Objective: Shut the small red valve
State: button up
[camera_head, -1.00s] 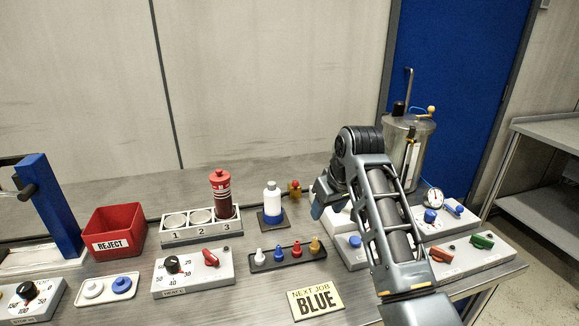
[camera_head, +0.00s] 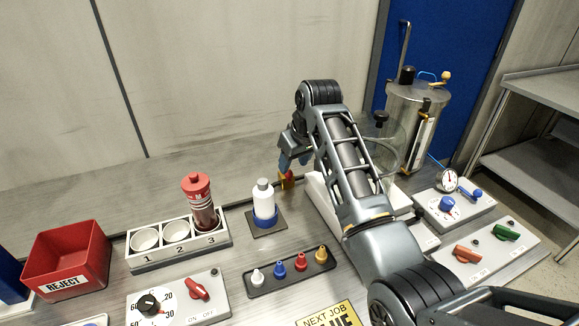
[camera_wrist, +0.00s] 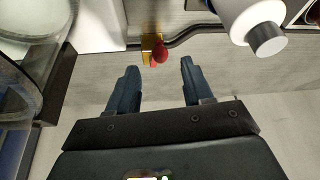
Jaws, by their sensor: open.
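The small red valve (camera_head: 286,180) sits at the back of the bench, behind the white bottle with the blue base. It has a red handle and a brass-yellow body. In the wrist view the red valve (camera_wrist: 160,53) lies ahead of the fingertips, roughly centred between them, next to a dark line. My gripper (camera_head: 293,162) is open and empty, its fingers pointing down close above the valve; it also shows in the wrist view (camera_wrist: 159,70). No contact is visible. The valve's lower part is hard to make out.
The white bottle (camera_head: 264,200) stands close in front and left of the valve. A rack (camera_head: 140,262) holds a red bottle (camera_head: 199,200). A metal drum (camera_head: 415,110) stands at right behind my arm. Several control boxes and a nozzle tray (camera_head: 262,289) lie in front.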

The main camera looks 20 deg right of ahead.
aim_at(290, 172)
jog(key=shift+x, duration=2.15)
grip_shut()
